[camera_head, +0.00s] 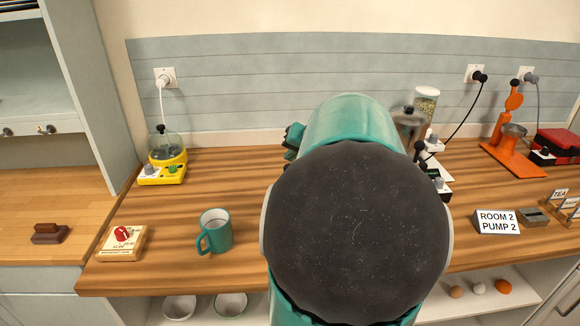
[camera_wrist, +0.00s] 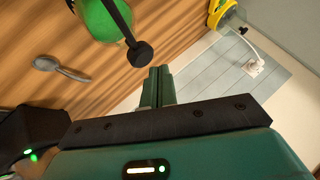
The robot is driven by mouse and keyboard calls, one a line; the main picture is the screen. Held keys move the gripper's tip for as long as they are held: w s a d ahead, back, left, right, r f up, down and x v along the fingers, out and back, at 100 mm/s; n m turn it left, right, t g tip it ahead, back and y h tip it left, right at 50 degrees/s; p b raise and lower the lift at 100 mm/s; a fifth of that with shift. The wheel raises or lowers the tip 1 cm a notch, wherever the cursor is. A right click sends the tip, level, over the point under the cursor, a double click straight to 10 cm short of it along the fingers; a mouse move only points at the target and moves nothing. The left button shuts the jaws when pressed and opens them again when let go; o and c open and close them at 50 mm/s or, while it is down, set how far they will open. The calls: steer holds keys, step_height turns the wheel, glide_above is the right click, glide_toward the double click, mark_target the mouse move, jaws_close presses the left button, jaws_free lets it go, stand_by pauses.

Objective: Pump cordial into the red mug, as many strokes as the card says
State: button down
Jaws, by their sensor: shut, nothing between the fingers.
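The card (camera_head: 497,221) stands on the right of the worktop and reads "ROOM 2 PUMP 2". In the wrist view, a green rounded body (camera_wrist: 98,20) has a black stem ending in a black disc (camera_wrist: 139,54); it looks like the pump bottle. My gripper (camera_wrist: 160,70) is shut and empty, with its fingertips just below and right of the disc in the picture, apart from it. No red mug shows in either view. A teal mug (camera_head: 217,232) stands upright left of my arm. My arm hides the middle of the worktop in the head view.
A yellow appliance (camera_head: 162,172) and a wooden block with a red mark (camera_head: 122,243) stand at left. A glass jar (camera_head: 426,104), an orange press (camera_head: 512,150) and a red box (camera_head: 558,140) stand right. A spoon (camera_wrist: 60,68) lies on the wood. Bowls sit on the shelf below.

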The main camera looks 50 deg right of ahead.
steer(key=shift+f, duration=0.15)
steer(key=shift+f, duration=0.3)
steer(key=shift+f, duration=0.9)
stand_by(1.1)
steer(key=shift+r, duration=1.35)
steer(key=shift+r, duration=2.5)
